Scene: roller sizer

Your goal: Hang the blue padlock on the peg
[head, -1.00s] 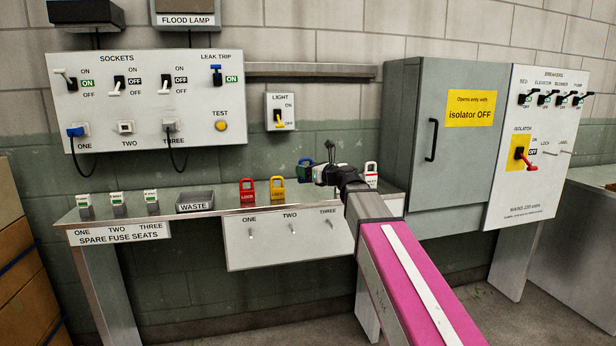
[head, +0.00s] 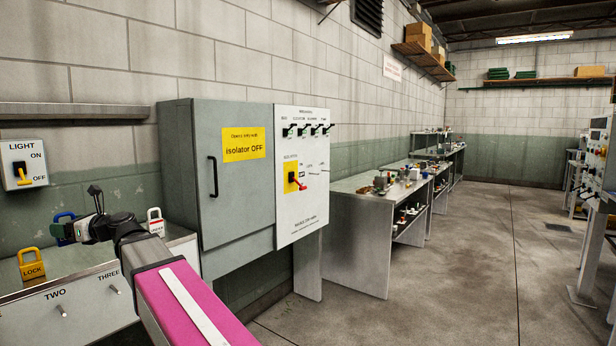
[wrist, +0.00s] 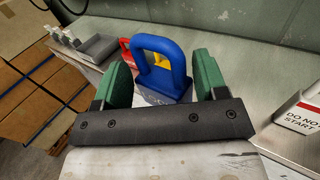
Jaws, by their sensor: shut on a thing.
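The blue padlock (head: 64,218) is at the back of the bench in the head view, partly hidden by my gripper (head: 76,230). In the wrist view, the padlock's blue shackle (wrist: 179,72) stands up between the two green fingers of my gripper (wrist: 158,82), which is shut on the padlock. I cannot tell whether it touches the bench top. Pegs stick out of the bench's front panel: peg TWO (head: 62,311) and peg THREE (head: 114,290). The breaker panel (head: 302,215) has small fittings beside the isolator, too small to make out.
A grey cabinet (head: 225,190) with a handle adjoins the breaker panel. A red-handled isolator (head: 297,183) is on that panel. Open floor (head: 450,260) lies to the right.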

